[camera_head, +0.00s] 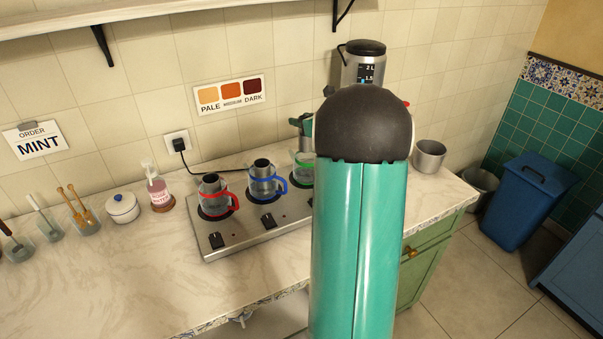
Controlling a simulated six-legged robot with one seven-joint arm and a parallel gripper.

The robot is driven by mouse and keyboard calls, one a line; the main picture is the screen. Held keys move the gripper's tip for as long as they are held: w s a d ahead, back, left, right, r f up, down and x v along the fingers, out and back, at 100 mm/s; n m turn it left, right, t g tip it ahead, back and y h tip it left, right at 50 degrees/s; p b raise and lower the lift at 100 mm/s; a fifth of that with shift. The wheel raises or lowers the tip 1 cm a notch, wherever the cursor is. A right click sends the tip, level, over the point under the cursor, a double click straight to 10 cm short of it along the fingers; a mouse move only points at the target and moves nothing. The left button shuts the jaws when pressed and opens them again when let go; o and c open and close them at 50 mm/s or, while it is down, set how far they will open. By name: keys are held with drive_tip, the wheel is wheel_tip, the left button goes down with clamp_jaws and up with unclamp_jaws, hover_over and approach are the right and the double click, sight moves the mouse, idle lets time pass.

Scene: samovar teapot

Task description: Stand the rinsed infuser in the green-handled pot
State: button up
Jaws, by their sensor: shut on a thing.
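The green-handled pot (302,173) stands on the far right part of the steel hot plate (243,241). My raised teal arm with its dark joint covers the pot's right side. A small grey and teal piece shows at the arm's left edge, just above this pot; I cannot tell what it is. The jaws of my gripper are hidden behind the arm, and I cannot make out the infuser. A red-handled pot (213,196) and a blue-handled pot (262,182) stand to the left on the same plate.
A steel urn (363,72) stands behind my arm. A grey metal pot (430,156) is at the counter's right end. A pink-labelled bottle (159,190), a white lidded jar (123,208) and glasses with utensils line the back left. The front-left counter (130,285) is clear.

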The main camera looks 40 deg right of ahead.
sight(304, 148)
drive_tip(key=f, duration=0.6)
drive_tip(key=shift+s, duration=0.3)
wheel_tip(304, 148, down, 3)
drive_tip(key=shift+f, duration=0.35)
drive_tip(key=shift+w, duration=0.1)
drive_tip(key=shift+f, duration=0.2)
drive_tip(key=o, duration=1.1)
drive_tip(key=shift+c, duration=0.2)
